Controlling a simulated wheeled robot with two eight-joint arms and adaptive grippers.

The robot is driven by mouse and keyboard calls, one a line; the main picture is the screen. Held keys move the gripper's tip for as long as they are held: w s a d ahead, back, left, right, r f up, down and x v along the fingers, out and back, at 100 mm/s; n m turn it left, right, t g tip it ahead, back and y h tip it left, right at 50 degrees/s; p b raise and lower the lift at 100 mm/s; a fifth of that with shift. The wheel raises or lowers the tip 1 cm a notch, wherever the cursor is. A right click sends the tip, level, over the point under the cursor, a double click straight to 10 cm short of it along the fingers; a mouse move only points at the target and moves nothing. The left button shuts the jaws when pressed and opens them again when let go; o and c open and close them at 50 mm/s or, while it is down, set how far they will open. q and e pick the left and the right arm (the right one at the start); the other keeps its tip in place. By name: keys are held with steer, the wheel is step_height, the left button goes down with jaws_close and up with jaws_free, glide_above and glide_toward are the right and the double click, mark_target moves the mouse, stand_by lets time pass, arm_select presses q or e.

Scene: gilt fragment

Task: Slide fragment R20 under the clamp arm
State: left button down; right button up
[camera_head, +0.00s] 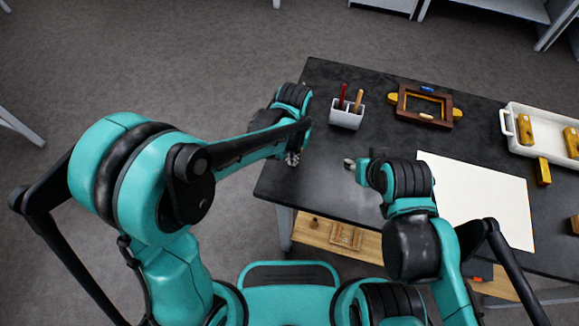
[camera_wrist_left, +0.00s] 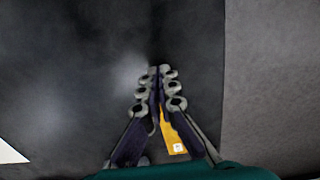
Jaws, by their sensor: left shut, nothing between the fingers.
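My left gripper (camera_head: 292,158) is low over the left end of the dark table. In the left wrist view its fingers (camera_wrist_left: 160,72) are together, with nothing held between the tips. A gold piece with a small white label (camera_wrist_left: 175,140) shows between the finger bases, beyond the fingers; I cannot read the label or tell whether it touches them. In the head view this piece is hidden by my left arm. My right gripper (camera_head: 349,164) is over the table to the right; its finger opening is too small to judge. I cannot make out a clamp arm for certain.
A brown frame with yellow side pieces (camera_head: 402,111) lies at the back. A grey holder (camera_head: 347,119) with red and orange handles stands left of it. A white sheet (camera_head: 480,190) lies in front. A white tray (camera_head: 508,122) holds gold fragments; another gold piece (camera_head: 543,172) lies outside it.

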arm_select(q)
steer(key=w+d, duration=0.1)
steer(key=w, duration=0.2)
steer(key=w+d, duration=0.1)
steer(key=w, duration=0.2)
steer(key=w+d, duration=0.1)
steer(key=w, duration=0.2)
steer(key=shift+w, duration=0.25)
steer(key=shift+s+f, duration=0.1)
steer(key=shift+s, duration=0.05)
